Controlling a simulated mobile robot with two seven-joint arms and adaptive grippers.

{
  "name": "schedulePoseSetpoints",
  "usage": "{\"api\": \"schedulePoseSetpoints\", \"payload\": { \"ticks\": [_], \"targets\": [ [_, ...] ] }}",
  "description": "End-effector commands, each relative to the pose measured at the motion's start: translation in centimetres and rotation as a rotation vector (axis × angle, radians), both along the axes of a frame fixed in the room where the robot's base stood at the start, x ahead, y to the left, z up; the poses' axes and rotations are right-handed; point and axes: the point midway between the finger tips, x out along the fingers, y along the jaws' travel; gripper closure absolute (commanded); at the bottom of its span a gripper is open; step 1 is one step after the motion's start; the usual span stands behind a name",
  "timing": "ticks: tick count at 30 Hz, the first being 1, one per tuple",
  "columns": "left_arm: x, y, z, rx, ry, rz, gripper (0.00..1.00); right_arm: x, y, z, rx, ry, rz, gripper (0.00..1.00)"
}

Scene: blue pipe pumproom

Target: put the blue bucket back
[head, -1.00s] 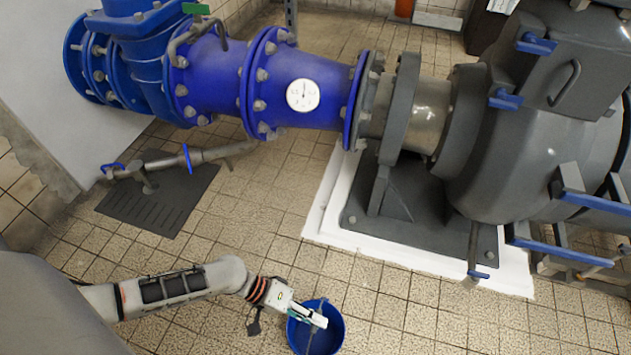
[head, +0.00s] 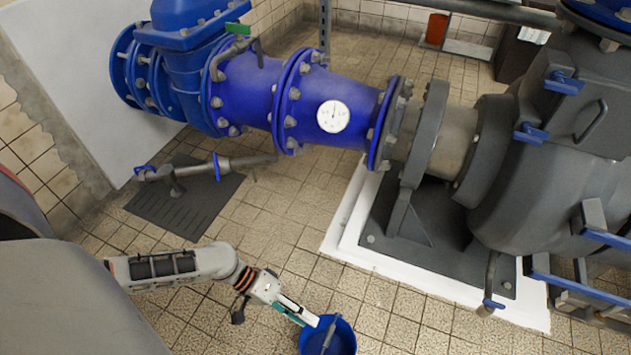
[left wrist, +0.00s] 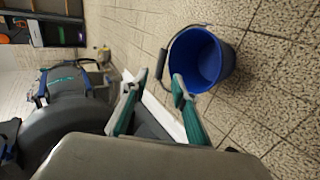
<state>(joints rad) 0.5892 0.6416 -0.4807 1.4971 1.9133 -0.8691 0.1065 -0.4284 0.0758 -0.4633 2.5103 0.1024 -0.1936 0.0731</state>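The blue bucket (head: 345,341) stands on the tiled floor at the bottom of the head view, cut off by the lower edge. In the left wrist view the bucket (left wrist: 212,62) shows its open, empty-looking inside and a wire handle with a dark grip (left wrist: 163,56). My left gripper (head: 311,318) reaches in from the left to the bucket's left rim. In the left wrist view my left gripper (left wrist: 158,80) has its two green-grey fingers spread apart. The handle grip shows in line with the gap between the fingertips. I cannot tell whether they touch. My right gripper is not in view.
A large grey pump (head: 540,190) on a white-edged plinth (head: 345,243) stands right of the bucket. A blue pipe (head: 250,90) with a gauge runs behind. A dark floor grate (head: 185,210) lies at left. Tiles around the bucket are clear.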

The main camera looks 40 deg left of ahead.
Motion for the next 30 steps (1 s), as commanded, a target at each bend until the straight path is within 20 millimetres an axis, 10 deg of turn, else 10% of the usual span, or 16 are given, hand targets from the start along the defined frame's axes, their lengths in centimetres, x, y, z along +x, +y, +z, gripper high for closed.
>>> {"api": "schedulePoseSetpoints", "payload": {
  "ticks": [30],
  "targets": [
    [0.7, 2.3, 3.6, 0.000, -0.031, -0.001, 0.72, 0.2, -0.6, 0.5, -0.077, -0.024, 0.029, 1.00]
  ]
}}
